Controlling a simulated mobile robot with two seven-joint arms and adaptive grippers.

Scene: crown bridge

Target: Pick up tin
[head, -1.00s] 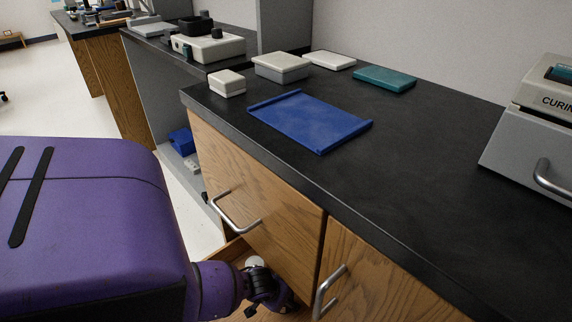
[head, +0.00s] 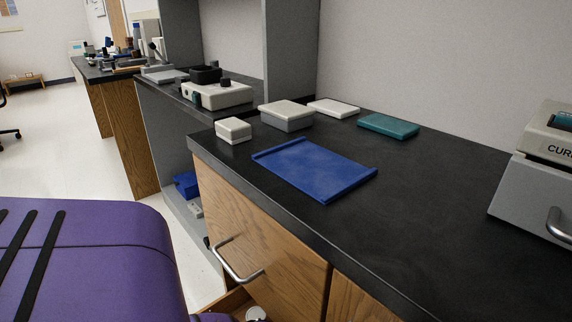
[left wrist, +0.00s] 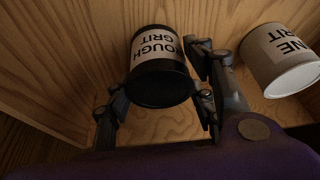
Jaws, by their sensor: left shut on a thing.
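A tin (left wrist: 158,45) labelled "ROUGH GRIT", with a white label and a dark end facing the camera, is in the middle of the left wrist view. My left gripper (left wrist: 153,80) is shut on it, with one finger on each side. A second, pale tin (left wrist: 280,60), its label partly reading "GRIT", is to the right of the gripper in the same wooden drawer. In the head view, the open drawer (head: 235,304) is at the bottom edge, with a white round top (head: 256,314) showing in it. My left gripper is out of the head view, and my right gripper is in neither view.
Wooden drawer walls (left wrist: 75,60) are close around the left gripper. Above is a black countertop (head: 430,205) with a blue tray (head: 315,170), pale boxes (head: 286,115), a teal case (head: 388,126) and a grey curing unit (head: 535,190). A drawer handle (head: 237,264) sticks out in front.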

